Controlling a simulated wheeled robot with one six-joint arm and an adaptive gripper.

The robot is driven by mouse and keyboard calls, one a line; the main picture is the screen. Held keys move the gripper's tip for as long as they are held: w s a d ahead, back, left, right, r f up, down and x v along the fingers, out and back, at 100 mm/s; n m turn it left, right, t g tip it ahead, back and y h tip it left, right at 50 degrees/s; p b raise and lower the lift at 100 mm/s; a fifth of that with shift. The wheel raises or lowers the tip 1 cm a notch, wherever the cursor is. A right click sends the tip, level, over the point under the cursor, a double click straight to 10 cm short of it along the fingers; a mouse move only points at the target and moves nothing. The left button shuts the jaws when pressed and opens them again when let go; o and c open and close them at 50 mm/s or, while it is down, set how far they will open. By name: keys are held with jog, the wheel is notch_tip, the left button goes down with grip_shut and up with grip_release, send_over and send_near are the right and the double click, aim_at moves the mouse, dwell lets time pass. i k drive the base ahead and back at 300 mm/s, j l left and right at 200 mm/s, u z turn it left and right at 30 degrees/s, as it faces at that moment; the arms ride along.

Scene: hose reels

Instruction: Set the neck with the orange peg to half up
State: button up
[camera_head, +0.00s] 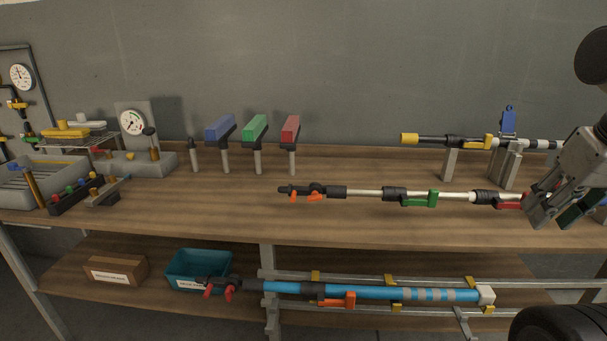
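Two parts with orange bits show, and I cannot tell for sure which is the neck meant. On the table, a long pale rod (365,193) lies level, with a black jointed end (318,189) at its left carrying small orange pieces (313,197). On the lower rack, a blue tube (385,292) has an orange lever (338,300) under a black collar. My gripper (556,213) is at the far right, fingers pointing down and seemingly apart. It covers the rod's right end near a red clip (508,204). It is well away from both orange parts.
A green clip (420,199) sits on the pale rod. A black rod with a yellow tip (409,139) rests on grey blocks behind. Posts with blue (219,127), green (254,126) and red (290,129) heads stand at the back. The front middle of the table (200,220) is clear.

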aim_at(292, 192)
jog(key=i+j+u, duration=0.1)
jog(key=u, duration=0.25)
jog(key=i+j+u, duration=0.1)
jog(key=u, duration=0.25)
jog(key=i+j+u, duration=0.1)
jog(key=u, duration=0.3)
